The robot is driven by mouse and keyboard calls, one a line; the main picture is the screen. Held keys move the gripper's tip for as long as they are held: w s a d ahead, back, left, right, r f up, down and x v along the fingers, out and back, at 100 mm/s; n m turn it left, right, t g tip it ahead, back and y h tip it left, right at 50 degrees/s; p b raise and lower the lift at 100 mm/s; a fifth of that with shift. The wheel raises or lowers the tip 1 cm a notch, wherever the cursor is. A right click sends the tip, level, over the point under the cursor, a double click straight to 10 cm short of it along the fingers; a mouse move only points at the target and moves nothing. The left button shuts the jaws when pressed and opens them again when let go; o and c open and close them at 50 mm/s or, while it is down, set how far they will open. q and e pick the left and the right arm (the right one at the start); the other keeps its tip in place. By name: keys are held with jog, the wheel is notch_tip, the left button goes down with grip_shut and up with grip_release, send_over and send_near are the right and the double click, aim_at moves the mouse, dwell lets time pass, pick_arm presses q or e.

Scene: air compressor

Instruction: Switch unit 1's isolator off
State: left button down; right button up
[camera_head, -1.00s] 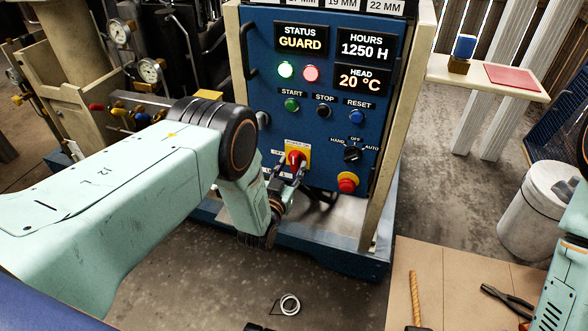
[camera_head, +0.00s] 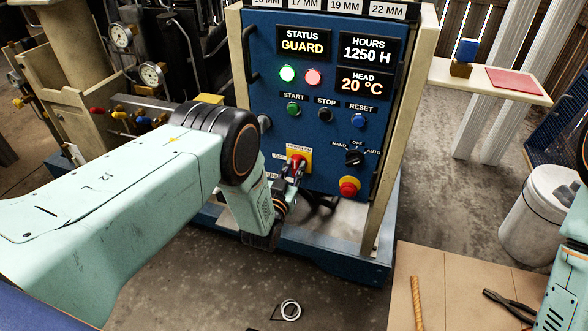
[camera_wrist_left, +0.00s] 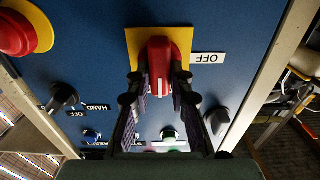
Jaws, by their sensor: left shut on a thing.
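The isolator is a red handle (camera_head: 297,159) on a yellow plate (camera_head: 306,154), low on the blue panel, with a POWER ON label above and an OFF label at its left. In the left wrist view, which is upside down, the red handle (camera_wrist_left: 160,62) stands upright in the picture on the yellow plate (camera_wrist_left: 133,45), with the OFF label (camera_wrist_left: 208,58) at its right. My left gripper (camera_head: 292,172) is shut on the handle, one finger on each side; it also shows in the left wrist view (camera_wrist_left: 159,82). My right gripper is out of view.
A red emergency button (camera_head: 349,187) and a HAND/OFF/AUTO selector (camera_head: 355,158) sit right of the isolator. START (camera_head: 293,109), STOP (camera_head: 325,114) and RESET (camera_head: 358,121) buttons are above. A bench with pliers (camera_head: 510,304) is at lower right. The floor below the panel has a ring (camera_head: 290,310).

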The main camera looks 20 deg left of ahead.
pick_arm(q)
jog(key=shift+n, duration=0.3)
jog(key=n, duration=0.3)
jog(key=shift+a+n, duration=0.1)
jog(key=shift+n, duration=0.3)
jog(key=n, duration=0.4)
jog(key=shift+a+f+n, duration=0.1)
jog(key=shift+f+n, duration=0.05)
jog(key=shift+n, duration=0.15)
jog(key=n, duration=0.4)
jog(key=shift+f, duration=0.1)
jog(key=shift+f+n, duration=0.1)
jog(key=shift+n, duration=2.3)
jog(key=c, duration=1.2)
grip_release()
jog(key=shift+a, duration=0.1)
